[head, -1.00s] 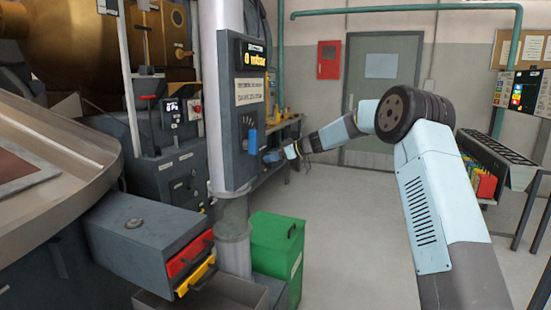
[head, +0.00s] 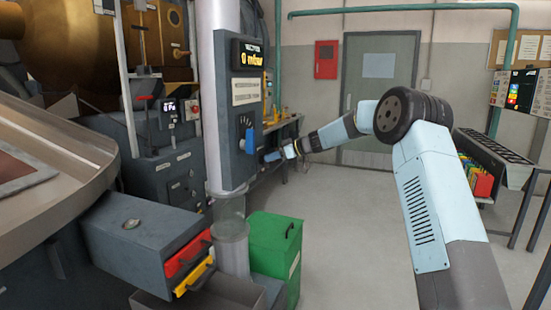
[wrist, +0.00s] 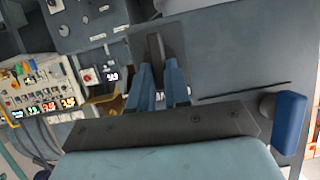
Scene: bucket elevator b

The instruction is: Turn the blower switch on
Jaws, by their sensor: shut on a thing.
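In the wrist view the two blue fingers of my gripper (wrist: 160,84) are closed around a dark lever (wrist: 155,48). The lever stands on a dark plate on a grey cabinet side and looks like the blower switch; no readable label confirms this. In the head view my gripper (head: 272,156) is small, beside the right edge of the grey column panel (head: 232,165), and its fingers and the lever cannot be made out. A blue handle (head: 248,141) is on the front of that panel. A blue handle (wrist: 290,122) also shows at the right in the wrist view.
A green bin (head: 272,240) and a grey drawer unit (head: 140,240) stand below the column. A control box with lit displays (wrist: 40,100) is at the left in the wrist view. Open floor (head: 350,230) lies below my arm.

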